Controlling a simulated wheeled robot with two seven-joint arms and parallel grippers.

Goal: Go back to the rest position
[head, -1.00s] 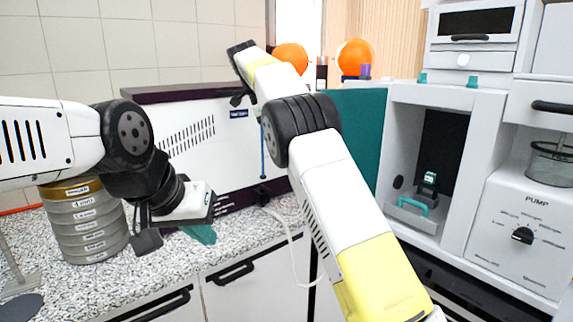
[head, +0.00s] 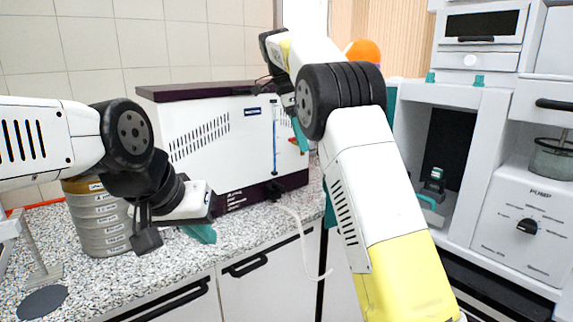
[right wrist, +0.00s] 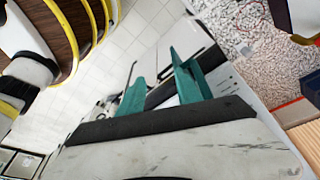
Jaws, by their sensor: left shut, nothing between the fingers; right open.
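My left gripper (head: 200,233) has teal fingers and is shut with nothing in it. It hangs above the speckled worktop, in front of the white instrument and right of the sieve stack (head: 100,215). My right arm rises from the bottom right and bends at a dark joint in front of the white instrument. Its gripper (head: 300,135) is mostly hidden behind the arm in the head view, with a teal finger showing. In the right wrist view the right gripper (right wrist: 160,82) is open, its two teal fingers apart with nothing held between them.
The white instrument (head: 225,150) with a dark lid stands at the back of the worktop (head: 150,262). A cabinet with a pump panel (head: 510,220) is at the right. An orange ball (head: 364,50) is behind my right arm. A cable hangs over the worktop's front edge.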

